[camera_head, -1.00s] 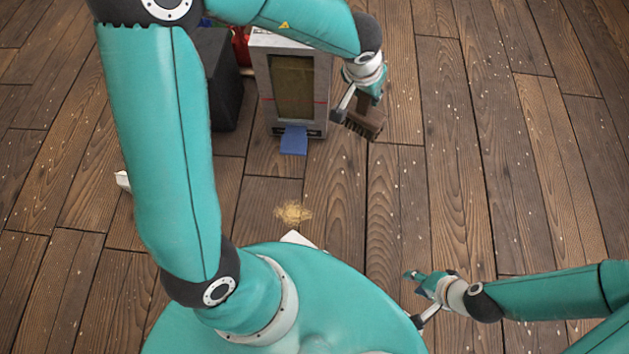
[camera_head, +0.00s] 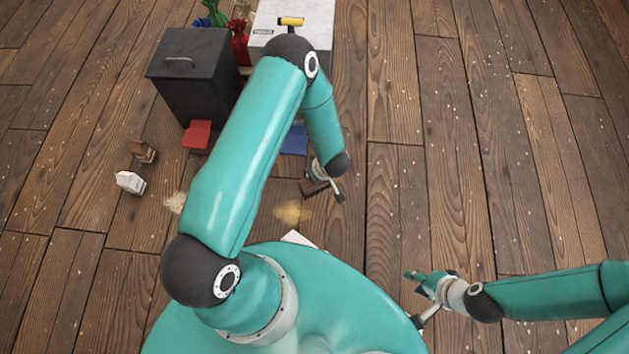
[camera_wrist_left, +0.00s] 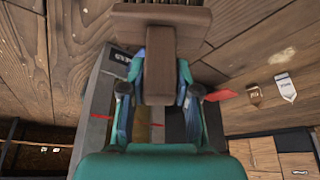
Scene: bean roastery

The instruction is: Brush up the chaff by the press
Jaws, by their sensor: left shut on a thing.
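A tan chaff pile (camera_head: 292,212) lies on the floor in front of the grey-white machine (camera_head: 298,45) with the blue flap (camera_head: 295,140). A paler pile (camera_head: 174,202) lies further left, beside my left arm. My left gripper (camera_head: 325,177) is shut on a brown brush (camera_head: 313,187), just up and right of the tan pile. Whether the bristles touch the floor cannot be told. In the left wrist view the brush's handle (camera_wrist_left: 160,80) sits between the fingers, with its block (camera_wrist_left: 160,20) beyond. My right gripper (camera_head: 430,283) appears open and empty, low at the right.
A dark bin (camera_head: 195,80) with a red flap (camera_head: 197,134) stands left of the machine. A brown bag (camera_head: 142,151) and a white packet (camera_head: 130,182) stand at the left. The floor at right is clear.

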